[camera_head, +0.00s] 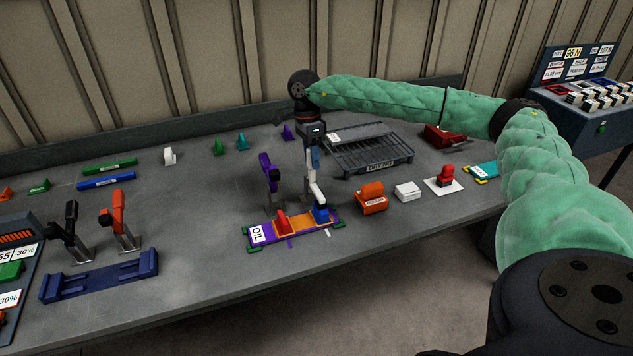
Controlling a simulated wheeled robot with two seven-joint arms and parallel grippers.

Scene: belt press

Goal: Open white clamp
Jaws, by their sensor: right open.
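The white clamp (317,189) stands upright at the right end of a purple fixture plate (261,245) labelled OIL. My right gripper (313,166) points down from above at the top of its handle. Its jaws are open and very close to the handle; whether they touch it cannot be told. A purple clamp (268,170) stands at the left of the same plate. An orange piece (300,227) lies on the plate, with a red part (281,221) and a blue part (320,214) over it. My left gripper is out of view.
A dark blue fixture (99,277) with a black clamp (72,228) and a red clamp (118,220) stands at left. An orange block (373,197), a white box (407,191) and a red button (446,176) are at right. A grey rack (371,152) lies behind.

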